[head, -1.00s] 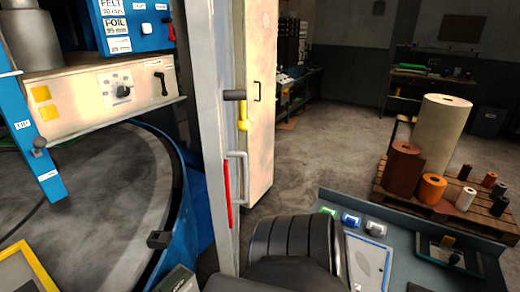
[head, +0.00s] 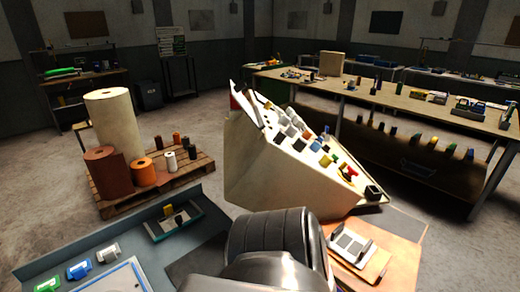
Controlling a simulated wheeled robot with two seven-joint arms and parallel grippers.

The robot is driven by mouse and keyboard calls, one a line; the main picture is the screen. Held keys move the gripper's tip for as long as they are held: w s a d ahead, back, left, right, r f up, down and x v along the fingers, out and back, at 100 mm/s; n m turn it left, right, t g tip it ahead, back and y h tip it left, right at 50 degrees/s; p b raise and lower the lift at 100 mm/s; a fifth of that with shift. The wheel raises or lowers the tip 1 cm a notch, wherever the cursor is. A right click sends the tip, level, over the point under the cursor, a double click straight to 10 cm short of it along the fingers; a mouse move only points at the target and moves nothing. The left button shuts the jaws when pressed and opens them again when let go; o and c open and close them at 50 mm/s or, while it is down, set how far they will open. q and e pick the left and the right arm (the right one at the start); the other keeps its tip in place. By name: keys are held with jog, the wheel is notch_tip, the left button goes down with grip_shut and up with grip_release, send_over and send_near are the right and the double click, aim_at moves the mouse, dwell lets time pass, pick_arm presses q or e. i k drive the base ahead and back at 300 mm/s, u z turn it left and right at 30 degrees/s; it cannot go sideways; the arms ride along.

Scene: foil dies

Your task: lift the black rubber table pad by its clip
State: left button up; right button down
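I cannot make out the black rubber table pad or its clip for certain in the head view. A dark flat patch (head: 205,262) lies on the grey-blue bench top at the bottom, partly hidden behind my own black ribbed part; I cannot tell what it is. Neither of my grippers is in view.
A pallet (head: 197,181) with a tall cream roll (head: 113,125) and smaller rolls stands left. A sloped cream control console (head: 262,165) stands in the middle. A long workbench (head: 410,100) runs along the right. Open concrete floor (head: 45,165) lies left.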

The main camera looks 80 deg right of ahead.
aim_at(207, 259)
jog(key=u, duration=0.2)
jog(key=k, duration=1.15)
jog(key=z, duration=1.55)
jog(key=i, duration=0.5)
jog(key=u, duration=0.1)
